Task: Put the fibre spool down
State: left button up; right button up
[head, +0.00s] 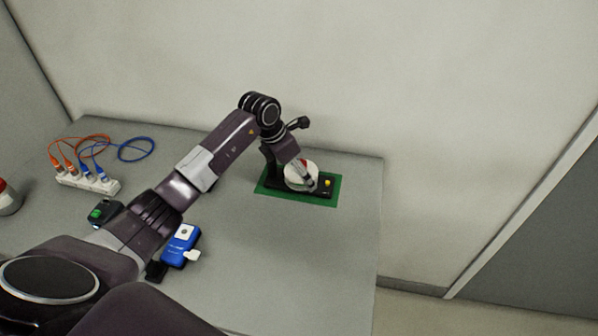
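A white round thing (294,180) with a little red at its top, which looks like the fibre spool, is at the black device (271,182) on a green mat (328,201), towards the back right of the bench. My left arm reaches across the bench to it. My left gripper (311,185) is right at its front right side and hides part of it. The fingers are too small to tell whether they grip it, or whether it rests on the device. My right gripper is not in view.
A white socket strip (88,184) with orange and blue cables stands at the back left. A black box with a green button (103,212) and a blue device (181,244) lie nearer. A jar (8,199) is at the left edge. The bench's right front (310,265) is clear.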

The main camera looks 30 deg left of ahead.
pick_arm(q)
jog(key=b+v, duration=0.2)
jog(key=v, duration=1)
jog(key=shift+b, duration=0.35)
